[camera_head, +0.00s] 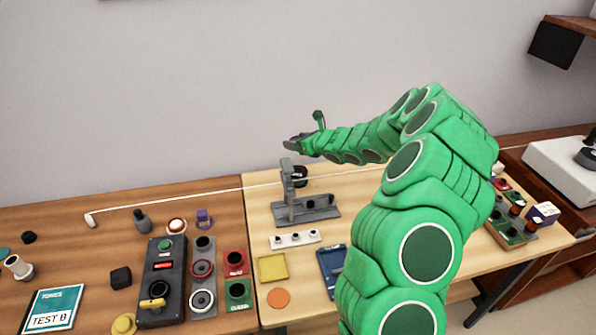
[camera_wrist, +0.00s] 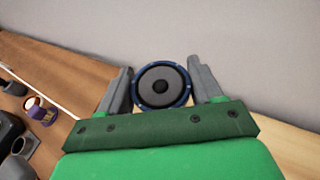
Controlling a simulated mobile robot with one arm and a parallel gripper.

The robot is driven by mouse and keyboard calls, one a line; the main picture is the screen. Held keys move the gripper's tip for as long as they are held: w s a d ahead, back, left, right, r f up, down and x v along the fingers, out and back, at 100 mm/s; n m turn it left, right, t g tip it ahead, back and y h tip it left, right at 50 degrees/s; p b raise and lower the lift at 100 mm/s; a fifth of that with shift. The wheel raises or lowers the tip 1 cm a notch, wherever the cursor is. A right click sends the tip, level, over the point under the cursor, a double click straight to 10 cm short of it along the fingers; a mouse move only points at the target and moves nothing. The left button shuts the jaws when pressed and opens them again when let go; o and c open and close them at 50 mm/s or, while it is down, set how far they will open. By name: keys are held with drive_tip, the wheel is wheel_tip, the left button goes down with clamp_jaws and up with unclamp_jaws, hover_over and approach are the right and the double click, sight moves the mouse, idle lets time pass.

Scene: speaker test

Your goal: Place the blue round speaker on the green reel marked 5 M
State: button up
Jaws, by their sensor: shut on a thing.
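The blue round speaker (camera_wrist: 161,86), with a blue rim and a dark grey cone, sits between the two grey fingers of my gripper (camera_wrist: 160,70) in the wrist view. My gripper is shut on it, with the cone facing the wrist camera. In the head view my gripper (camera_head: 298,143) is in the air above the back of the light wooden table, over a grey stand (camera_head: 305,211). The speaker cannot be made out clearly there. I cannot make out a green reel marked 5 M in either view; my green arm hides part of the light table.
The light table (camera_head: 355,205) holds a white strip (camera_head: 294,239), a yellow square (camera_head: 272,268), an orange disc (camera_head: 279,298) and a blue tray (camera_head: 331,268). A dark control box (camera_head: 163,280) and a "TEST B" booklet (camera_head: 53,308) lie on the brown table. A thin white line crosses behind.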

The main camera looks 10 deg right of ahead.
sight(298, 171)
drive_tip(key=shift+f, duration=5)
drive_tip(key=shift+f, duration=0.1)
drive_tip(key=o, duration=1.2)
drive_tip(key=shift+c, duration=0.2)
drive_tip(key=shift+s+d+r, duration=0.2)
drive_tip(key=shift+r, duration=0.05)
drive_tip(key=v, duration=1.1)
drive_tip(key=shift+s, duration=0.2)
drive_tip(key=shift+d, duration=0.1)
